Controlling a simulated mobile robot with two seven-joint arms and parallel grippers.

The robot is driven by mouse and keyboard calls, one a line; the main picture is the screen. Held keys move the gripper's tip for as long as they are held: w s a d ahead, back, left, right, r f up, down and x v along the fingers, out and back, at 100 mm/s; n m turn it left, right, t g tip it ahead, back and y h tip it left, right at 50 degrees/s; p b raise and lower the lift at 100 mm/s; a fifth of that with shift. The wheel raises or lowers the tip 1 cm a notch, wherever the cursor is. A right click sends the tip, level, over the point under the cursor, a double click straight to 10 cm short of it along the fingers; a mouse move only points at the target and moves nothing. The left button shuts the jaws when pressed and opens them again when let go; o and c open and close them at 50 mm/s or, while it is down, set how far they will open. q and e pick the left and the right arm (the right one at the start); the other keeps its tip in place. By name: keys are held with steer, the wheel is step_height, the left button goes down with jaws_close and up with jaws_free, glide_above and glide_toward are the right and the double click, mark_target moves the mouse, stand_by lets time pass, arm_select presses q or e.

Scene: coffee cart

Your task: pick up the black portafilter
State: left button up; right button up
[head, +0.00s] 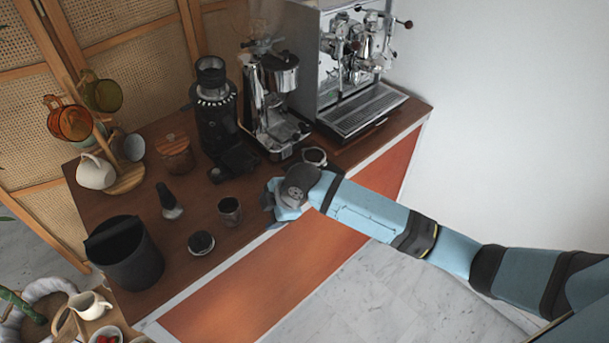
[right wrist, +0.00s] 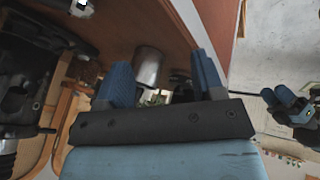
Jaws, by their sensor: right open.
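The black portafilter (head: 315,157) lies on the wooden cart top in the head view, in front of the chrome grinder; its round metal-rimmed basket shows, and its handle is partly hidden by my right arm. My right gripper (head: 272,198) is at the front edge of the cart, to the left of and nearer than the basket, apart from it. In the right wrist view its two blue fingers (right wrist: 162,82) are spread with nothing held between them. A blue and dark shape at the right of that view looks like my left gripper (right wrist: 290,104); its jaws are unclear.
A metal cup (head: 230,211) stands left of my right gripper, with a round tamper-like piece (head: 201,243) and brush (head: 169,202) further left. The black grinder (head: 215,115), chrome grinder (head: 272,100) and espresso machine (head: 345,70) stand behind. A black bin (head: 125,255) is at left.

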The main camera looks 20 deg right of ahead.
steer(key=w+d+r+n+g+h+b, duration=0.2)
steer(key=w+d+r+n+h, duration=0.25)
steer(key=w+d+r, duration=0.45)
steer(key=shift+n+y, duration=0.25)
steer(key=shift+y, duration=0.1)
steer(key=x, duration=0.4)
steer(key=s+a+p+x, duration=0.1)
steer(key=x, duration=0.2)
steer(key=shift+f, duration=0.1)
steer(key=shift+s+p+x, duration=0.1)
steer(key=shift+p+x, duration=0.15)
steer(key=shift+x, duration=1.1)
steer(key=shift+s+p+x, duration=0.15)
steer(key=shift+p+x, duration=0.05)
steer(key=shift+x, duration=1.15)
steer(key=shift+d, duration=0.15)
jaws_close()
